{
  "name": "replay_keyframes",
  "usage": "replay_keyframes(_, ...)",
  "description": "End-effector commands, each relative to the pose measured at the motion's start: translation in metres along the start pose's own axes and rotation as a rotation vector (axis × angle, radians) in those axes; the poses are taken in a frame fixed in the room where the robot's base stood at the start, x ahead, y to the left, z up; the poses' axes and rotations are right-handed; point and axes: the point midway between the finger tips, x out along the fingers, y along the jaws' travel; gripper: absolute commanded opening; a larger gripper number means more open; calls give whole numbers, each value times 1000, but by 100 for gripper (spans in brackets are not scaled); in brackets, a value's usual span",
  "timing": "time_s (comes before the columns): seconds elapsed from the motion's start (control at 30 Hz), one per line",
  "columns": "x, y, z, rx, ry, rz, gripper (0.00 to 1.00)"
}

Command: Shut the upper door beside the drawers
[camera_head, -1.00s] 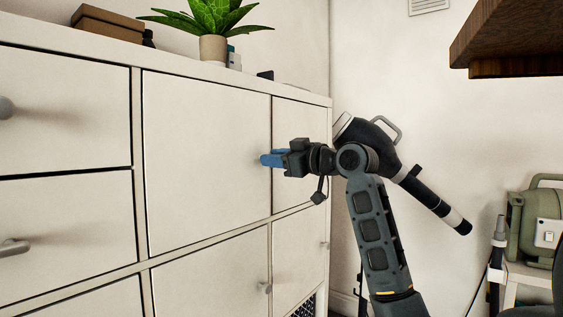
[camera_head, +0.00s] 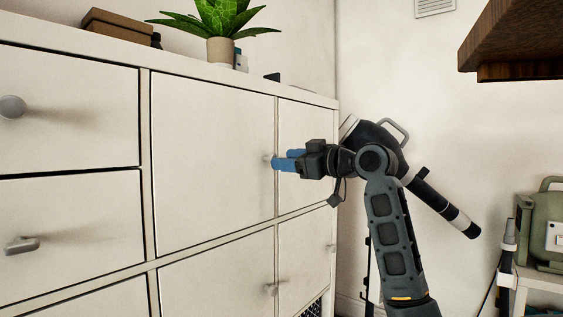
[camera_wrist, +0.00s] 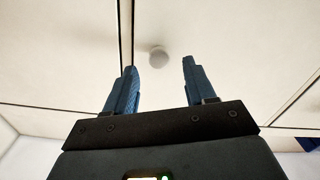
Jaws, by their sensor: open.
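The upper door (camera_head: 208,165) is the large cream panel right of the drawers (camera_head: 60,105). It looks flush with the cabinet front, with thin dark gaps along its edges. Its round knob (camera_head: 267,158) sits near its right edge. My gripper (camera_head: 284,161) is just right of the knob in the head view, blue fingers pointing left toward it. In the wrist view, my gripper (camera_wrist: 160,82) has its two fingers spread with nothing between them. A round knob (camera_wrist: 157,57) shows beyond the fingertips, apart from them.
A lower door (camera_head: 215,285) and a narrower right door (camera_head: 305,150) also look closed. A potted plant (camera_head: 221,50) and a brown box (camera_head: 118,25) stand on the cabinet top. A dark wooden shelf (camera_head: 520,45) overhangs at upper right. A green case (camera_head: 540,225) stands at right.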

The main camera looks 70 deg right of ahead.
Motion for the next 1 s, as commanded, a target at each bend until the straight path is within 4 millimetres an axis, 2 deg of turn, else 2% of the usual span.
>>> replay_keyframes(0.1,-21,0,1,0,1,3,55)
replay_keyframes(0.33,-46,0,1,0,0,1,55)
replay_keyframes(1.0,-49,0,1,1,-1,0,55)
